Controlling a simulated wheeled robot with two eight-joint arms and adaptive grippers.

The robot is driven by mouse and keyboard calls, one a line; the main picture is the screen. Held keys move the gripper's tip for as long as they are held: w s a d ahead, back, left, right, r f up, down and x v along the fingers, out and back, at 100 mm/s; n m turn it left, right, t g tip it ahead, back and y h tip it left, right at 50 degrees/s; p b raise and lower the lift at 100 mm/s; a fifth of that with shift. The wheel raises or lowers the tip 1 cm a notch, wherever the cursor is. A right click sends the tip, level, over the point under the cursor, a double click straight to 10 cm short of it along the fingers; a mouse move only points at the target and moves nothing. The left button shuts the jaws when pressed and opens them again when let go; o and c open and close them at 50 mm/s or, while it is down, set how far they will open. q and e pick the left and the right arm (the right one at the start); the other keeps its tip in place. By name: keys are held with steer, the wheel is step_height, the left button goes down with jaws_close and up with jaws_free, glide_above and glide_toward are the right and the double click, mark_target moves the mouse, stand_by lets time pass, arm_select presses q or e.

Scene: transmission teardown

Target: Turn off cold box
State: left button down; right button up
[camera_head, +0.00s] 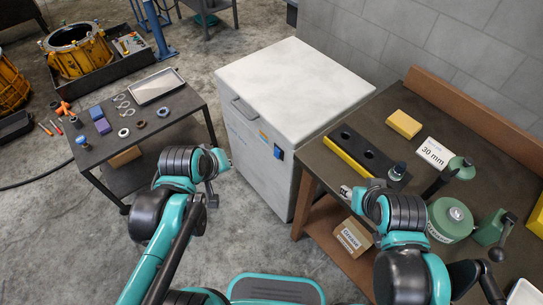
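The cold box (295,82) is a white chest with a closed lid in the middle of the view. Its front has a grey handle (244,110), a small orange label (263,136) and a blue panel with a small light part (278,153), probably the switch; its setting is too small to read. My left gripper (217,181) is in front of the box, left of the blue panel and apart from it; its fingers look spread and empty. My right gripper (354,194) is at the near left edge of the right-hand bench, right of the panel; its fingers are mostly hidden by its wrist.
The right-hand bench (468,135) holds a yellow block (403,124), a "30 mm" card (434,152), a black block with holes (368,154) and a green canister (450,218). A low table (173,116) with small parts stands left. Floor before the box is clear.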

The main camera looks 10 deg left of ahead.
mark_target(277, 153)
arm_select(q)
steer(key=w+d+f+n+h+b, duration=0.1)
steer(key=w+f+n+h, duration=0.1)
steer(key=w+f+n, duration=0.6)
steer(key=w+d+f+n+g+h+b, duration=0.1)
steer(key=w+f+n+h, duration=0.1)
steer(key=w+f+n, duration=0.7)
step_height(277, 153, down, 2)
steer(key=n, duration=0.4)
steer(key=shift+w+d+f+n+g, duration=0.2)
steer(key=shift+d+n+g, duration=0.1)
steer(key=shift+d, duration=0.1)
steer(key=w+d+r+b+x, duration=0.1)
steer(key=b+x, duration=0.4)
steer(key=x, duration=0.7)
steer(key=shift+w+d+b, duration=0.4)
steer(key=shift+w+d, duration=0.1)
steer(key=shift+d, duration=0.1)
steer(key=shift+r, duration=0.1)
